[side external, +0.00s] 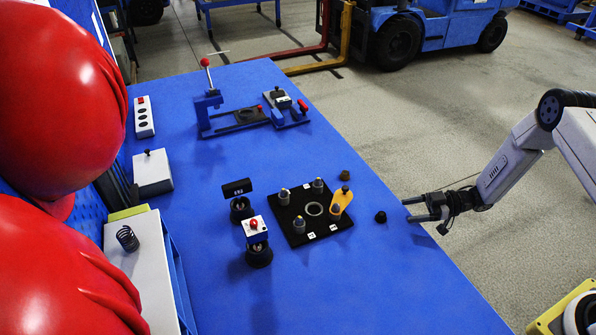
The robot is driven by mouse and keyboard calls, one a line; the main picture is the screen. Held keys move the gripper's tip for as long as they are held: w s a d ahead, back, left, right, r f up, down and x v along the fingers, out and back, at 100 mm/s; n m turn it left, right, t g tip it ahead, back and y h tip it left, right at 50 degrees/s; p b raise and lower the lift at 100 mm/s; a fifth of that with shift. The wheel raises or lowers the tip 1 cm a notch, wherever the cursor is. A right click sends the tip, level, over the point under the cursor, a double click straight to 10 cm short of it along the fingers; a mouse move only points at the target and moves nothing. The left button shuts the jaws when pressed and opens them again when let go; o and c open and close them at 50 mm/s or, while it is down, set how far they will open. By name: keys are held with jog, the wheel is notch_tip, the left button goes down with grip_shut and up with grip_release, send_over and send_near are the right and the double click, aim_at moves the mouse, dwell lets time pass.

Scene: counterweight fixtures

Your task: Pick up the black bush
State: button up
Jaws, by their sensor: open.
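A small black bush (380,217) stands on the blue table near its right edge, to the right of the black fixture plate. My gripper (409,210) is just right of the bush, over the table's right edge. Its two fingers point left towards the bush and are apart, with nothing seen between them. A gap shows between the fingertips and the bush. My arm comes in from the right side of the picture.
A blue clamp fixture (210,104) stands farther back. The table's front right (400,290) is clear.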

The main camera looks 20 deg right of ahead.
aim_at(386, 215)
jog(key=shift+x, duration=1.15)
jog(key=shift+a, duration=0.1)
jog(key=shift+x, duration=2.5)
jog(key=shift+s+r, duration=0.1)
grip_shut()
